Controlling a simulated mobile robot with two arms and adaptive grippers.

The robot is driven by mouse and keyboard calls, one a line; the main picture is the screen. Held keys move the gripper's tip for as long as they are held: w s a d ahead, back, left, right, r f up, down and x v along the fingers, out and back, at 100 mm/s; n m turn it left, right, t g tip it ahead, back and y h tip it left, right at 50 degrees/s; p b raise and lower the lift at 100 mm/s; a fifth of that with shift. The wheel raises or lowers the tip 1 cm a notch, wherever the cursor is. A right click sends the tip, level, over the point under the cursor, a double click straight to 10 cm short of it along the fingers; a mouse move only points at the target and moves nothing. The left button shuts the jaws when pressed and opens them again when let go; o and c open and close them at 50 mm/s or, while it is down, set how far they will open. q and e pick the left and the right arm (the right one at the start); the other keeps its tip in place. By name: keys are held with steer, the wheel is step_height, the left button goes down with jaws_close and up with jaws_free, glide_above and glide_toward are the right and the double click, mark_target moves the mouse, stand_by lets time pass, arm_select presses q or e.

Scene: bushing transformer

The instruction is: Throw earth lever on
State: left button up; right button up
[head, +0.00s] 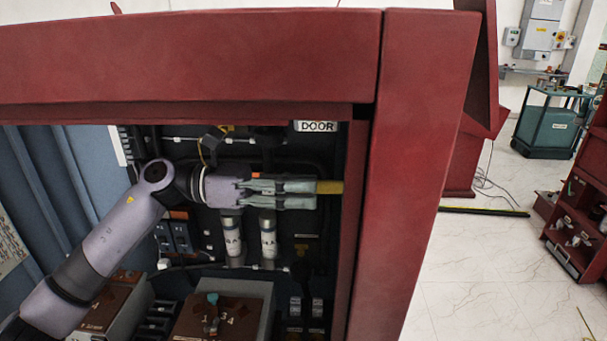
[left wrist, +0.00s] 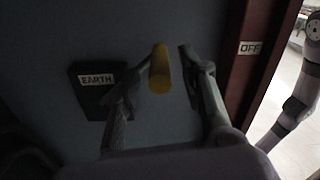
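The earth lever is a yellow bar (head: 330,187) that sticks out past my left fingertips in the head view, inside the red-framed cabinet. In the left wrist view the yellow lever (left wrist: 160,72) stands between the two fingers. My left gripper (head: 314,190) reaches in from the left, and its fingers point right. In the left wrist view this gripper (left wrist: 164,66) is open around the lever. A gap shows on the right finger's side; the left finger is close to the lever, and contact is unclear. An EARTH label (left wrist: 97,79) is left of the lever. My right gripper is not in view.
The thick red cabinet frame (head: 417,170) stands just right of the lever. A DOOR label (head: 317,126) is above it, and an OFF label (left wrist: 250,47) is on the red edge. White cylinders (head: 268,237) stand below my gripper. Open floor lies outside, right.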

arm_select(q)
steer(key=shift+d, duration=0.35)
steer(key=shift+c, duration=0.3)
jaws_close()
stand_by(0.5)
